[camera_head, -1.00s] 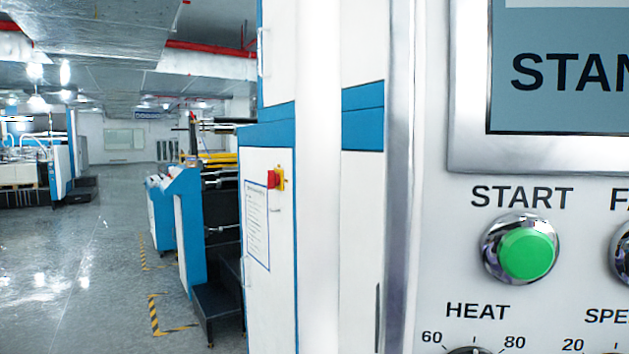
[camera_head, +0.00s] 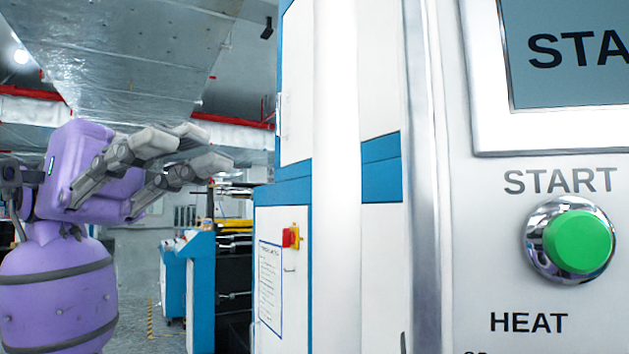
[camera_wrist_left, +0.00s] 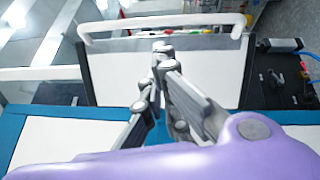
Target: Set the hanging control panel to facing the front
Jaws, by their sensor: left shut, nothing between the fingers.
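The control panel (camera_head: 480,230) fills the right side of the head view, very close, its face turned toward my camera. Its screen (camera_head: 590,85) is cut off by the frame edge. A green START button (camera_head: 578,241) and the HEAT label show below. My left gripper (camera_head: 222,158) is at the left of the head view, fingers pointing right, apart from the panel's visible face. In the left wrist view the left gripper (camera_wrist_left: 162,55) has its fingertips together, empty, in front of a pale plate (camera_wrist_left: 210,75) with a white bar handle (camera_wrist_left: 160,25). I cannot tell whether this plate belongs to the panel. My right gripper is not in view.
A white vertical post (camera_head: 335,250) stands just left of the panel. Behind it is a white and blue machine cabinet (camera_head: 295,110) with a red and yellow switch (camera_head: 291,237). Blue and black machine units (camera_head: 200,280) stand farther back, beside some open floor.

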